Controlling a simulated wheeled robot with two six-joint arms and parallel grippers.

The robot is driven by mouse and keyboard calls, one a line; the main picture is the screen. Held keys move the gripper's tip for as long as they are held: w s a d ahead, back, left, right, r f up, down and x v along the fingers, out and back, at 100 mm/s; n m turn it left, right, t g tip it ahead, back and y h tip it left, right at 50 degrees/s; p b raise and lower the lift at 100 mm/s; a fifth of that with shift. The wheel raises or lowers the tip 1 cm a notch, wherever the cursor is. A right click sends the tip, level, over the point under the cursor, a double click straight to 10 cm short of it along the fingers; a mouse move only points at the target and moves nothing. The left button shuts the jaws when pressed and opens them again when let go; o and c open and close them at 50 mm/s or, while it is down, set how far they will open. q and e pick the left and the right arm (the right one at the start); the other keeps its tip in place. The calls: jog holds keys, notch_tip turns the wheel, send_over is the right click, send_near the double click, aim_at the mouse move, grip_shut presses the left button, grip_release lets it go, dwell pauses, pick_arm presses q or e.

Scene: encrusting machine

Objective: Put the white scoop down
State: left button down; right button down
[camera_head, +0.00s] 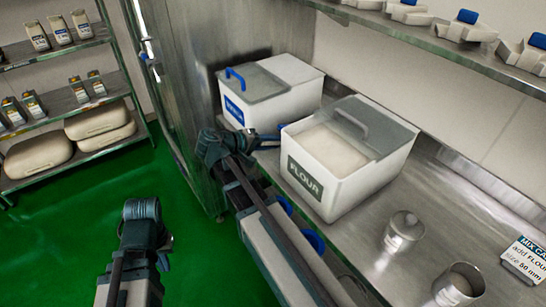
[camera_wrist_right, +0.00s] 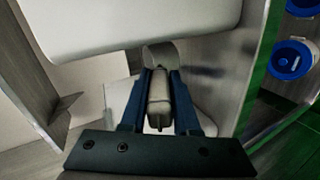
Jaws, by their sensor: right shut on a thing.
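In the right wrist view my right gripper (camera_wrist_right: 160,95) is shut on the pale handle of the scoop (camera_wrist_right: 159,88). The scoop's greyish rounded end shows beyond the fingertips, close to a white bin wall. In the head view my right gripper (camera_head: 268,138) is at the gap between the two white bins, by the counter's front edge; the scoop cannot be made out there. My left arm is low at the left of the head view, over the green floor, and its fingers do not show.
The flour bin (camera_head: 345,160), with a clear lid, stands on the steel counter (camera_head: 345,245). A second white bin (camera_head: 270,90) with a blue handle stands behind it. Two metal cups (camera_head: 402,232) and a card (camera_head: 525,257) are at the right. Blue round items (camera_wrist_right: 291,60) lie below.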

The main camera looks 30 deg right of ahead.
jog(key=shift+f+b, duration=2)
jog(key=shift+b, duration=0.05)
jog(key=shift+f, duration=0.2)
jog(key=c, duration=0.6)
grip_release()
jog(key=shift+c, duration=0.2)
jog(key=shift+r, duration=0.1)
